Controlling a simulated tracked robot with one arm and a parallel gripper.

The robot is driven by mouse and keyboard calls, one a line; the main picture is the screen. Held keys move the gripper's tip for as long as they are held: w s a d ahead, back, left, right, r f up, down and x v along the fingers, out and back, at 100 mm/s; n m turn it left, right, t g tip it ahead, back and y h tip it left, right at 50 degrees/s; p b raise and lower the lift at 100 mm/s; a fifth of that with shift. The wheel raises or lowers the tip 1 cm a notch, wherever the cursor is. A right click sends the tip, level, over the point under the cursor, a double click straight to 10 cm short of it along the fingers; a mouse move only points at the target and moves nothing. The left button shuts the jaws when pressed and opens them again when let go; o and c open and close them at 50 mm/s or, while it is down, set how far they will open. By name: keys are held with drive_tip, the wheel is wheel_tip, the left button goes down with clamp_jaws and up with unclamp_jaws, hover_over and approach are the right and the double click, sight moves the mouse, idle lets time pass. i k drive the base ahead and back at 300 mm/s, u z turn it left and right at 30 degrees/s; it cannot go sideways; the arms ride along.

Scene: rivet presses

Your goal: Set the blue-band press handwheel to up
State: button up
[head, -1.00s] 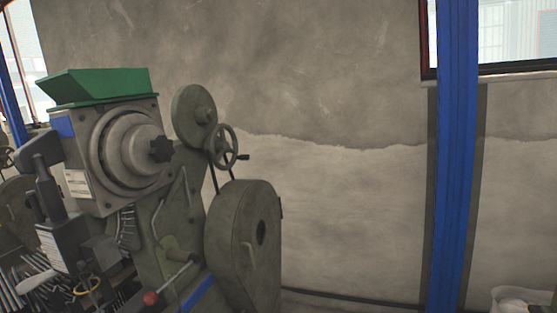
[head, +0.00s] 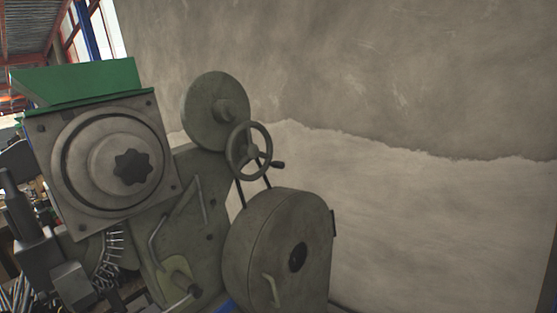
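A grey-green press (head: 188,200) fills the left half of the head view, tilted in the picture. Its spoked handwheel (head: 249,151) sits right of the press head, in front of a round disc (head: 216,110). The wheel's crank knob (head: 277,164) points to the right and slightly down. A small part of a blue band (head: 226,306) shows at the bottom edge, low on the press. My gripper is not in view.
A green hopper (head: 78,84) tops the press head. A round belt guard (head: 278,250) stands below the handwheel. A bare plaster wall (head: 420,215) fills the right. Metal rods (head: 18,295) lie at the lower left.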

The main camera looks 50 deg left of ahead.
sight(248, 151)
drive_tip(key=u, duration=0.45)
drive_tip(key=i, duration=1.1)
drive_tip(key=u, duration=1.15)
drive_tip(key=i, duration=0.65)
drive_tip(key=u, duration=0.25)
drive_tip(key=k, duration=0.9)
drive_tip(key=u, duration=0.2)
drive_tip(key=i, duration=0.9)
drive_tip(key=z, duration=0.1)
